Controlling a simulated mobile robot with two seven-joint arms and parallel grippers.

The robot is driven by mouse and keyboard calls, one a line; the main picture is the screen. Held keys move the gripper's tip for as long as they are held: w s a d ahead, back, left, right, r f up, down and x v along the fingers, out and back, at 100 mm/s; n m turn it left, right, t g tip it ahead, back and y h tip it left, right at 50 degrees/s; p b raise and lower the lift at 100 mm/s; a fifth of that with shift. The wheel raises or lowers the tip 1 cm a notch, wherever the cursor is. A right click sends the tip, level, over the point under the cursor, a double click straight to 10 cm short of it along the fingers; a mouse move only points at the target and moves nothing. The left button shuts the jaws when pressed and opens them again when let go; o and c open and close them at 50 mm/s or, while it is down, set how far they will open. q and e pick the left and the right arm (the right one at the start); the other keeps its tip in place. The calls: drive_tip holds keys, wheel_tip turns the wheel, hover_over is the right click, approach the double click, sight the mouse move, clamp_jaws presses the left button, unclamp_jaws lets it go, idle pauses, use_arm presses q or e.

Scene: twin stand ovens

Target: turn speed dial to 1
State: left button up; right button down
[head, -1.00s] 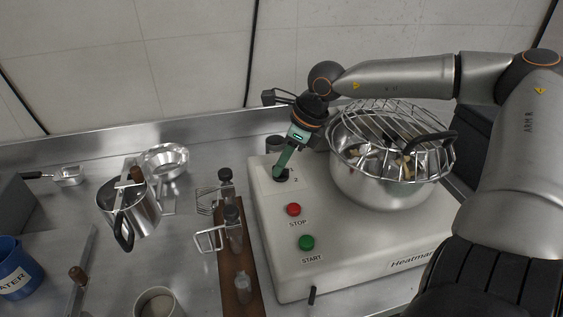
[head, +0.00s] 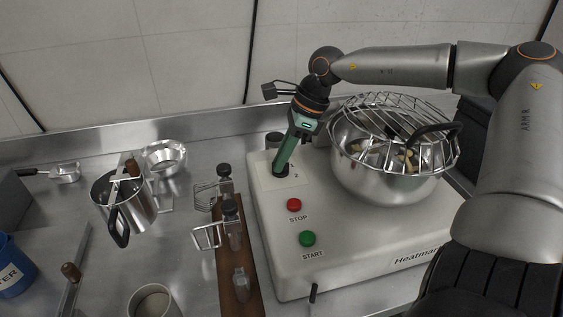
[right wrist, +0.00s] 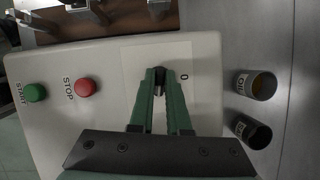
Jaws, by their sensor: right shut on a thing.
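The speed dial (head: 279,173) is a small dark knob on a pale label plate near the back left of the white hotplate unit. My right gripper (head: 282,167) comes down on it from above, tilted, with green fingers shut on the dial. In the right wrist view the fingertips (right wrist: 160,76) close around the dial (right wrist: 158,90). My left gripper is not in view.
A steel pot (head: 385,185) with a wire rack (head: 395,125) on top stands right of the dial. The red STOP button (head: 294,205) and green START button (head: 307,239) are in front.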

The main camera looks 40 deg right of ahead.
drive_tip(key=shift+f+n+g+b, duration=0.15)
drive_tip(key=shift+n+g+b, duration=0.2)
drive_tip(key=shift+n, duration=0.65)
drive_tip(key=n+g+b, duration=0.1)
drive_tip(key=n, duration=0.2)
drive_tip(key=shift+y, duration=0.4)
drive_tip(key=shift+n+g+b, duration=0.3)
drive_tip(key=shift+n+g, duration=0.25)
drive_tip(key=shift+n, duration=0.75)
drive_tip(key=c, duration=0.9)
unclamp_jaws()
